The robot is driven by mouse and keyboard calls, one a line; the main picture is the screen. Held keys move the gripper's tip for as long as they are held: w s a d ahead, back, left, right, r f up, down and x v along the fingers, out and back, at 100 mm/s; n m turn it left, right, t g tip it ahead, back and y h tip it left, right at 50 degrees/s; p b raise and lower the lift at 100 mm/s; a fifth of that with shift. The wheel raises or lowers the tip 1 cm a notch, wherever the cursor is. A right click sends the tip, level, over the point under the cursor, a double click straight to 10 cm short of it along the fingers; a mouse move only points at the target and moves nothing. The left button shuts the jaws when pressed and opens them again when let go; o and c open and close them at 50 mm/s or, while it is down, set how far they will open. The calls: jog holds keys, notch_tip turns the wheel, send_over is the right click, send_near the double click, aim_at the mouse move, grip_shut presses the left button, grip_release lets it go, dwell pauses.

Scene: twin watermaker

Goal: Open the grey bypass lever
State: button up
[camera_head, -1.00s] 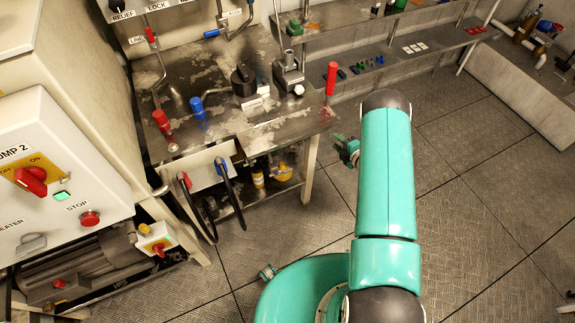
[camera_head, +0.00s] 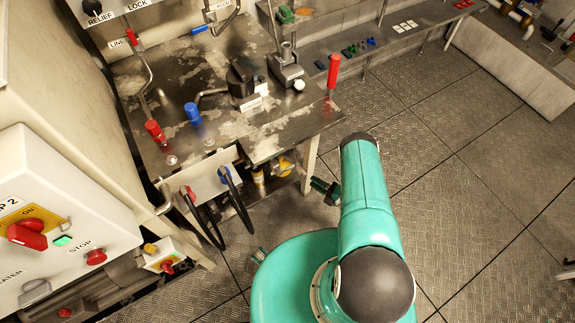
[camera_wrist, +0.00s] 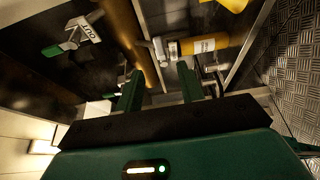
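My gripper (camera_head: 325,190) is low beside the right end of the metal bench, near its leg. In the wrist view my gripper (camera_wrist: 161,88) has its two green fingers apart with nothing between them. Just beyond the fingertips is a small grey fitting (camera_wrist: 157,48) with a bar, beside a yellow cylinder; it may be the grey bypass lever, but no readable label confirms it. A green-handled lever (camera_wrist: 60,47) with a white tag reading OUT is at the upper left. The space under the bench is mostly hidden in the head view.
The metal bench (camera_head: 190,65) carries red and blue handles and a black knob (camera_head: 240,78). A red upright handle (camera_head: 333,72) stands at its right edge. Black hoses (camera_head: 237,195) hang in front. A pump panel (camera_head: 60,215) is at left.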

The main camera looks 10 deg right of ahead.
aim_at(292, 168)
jog(key=x, duration=1.3)
grip_shut()
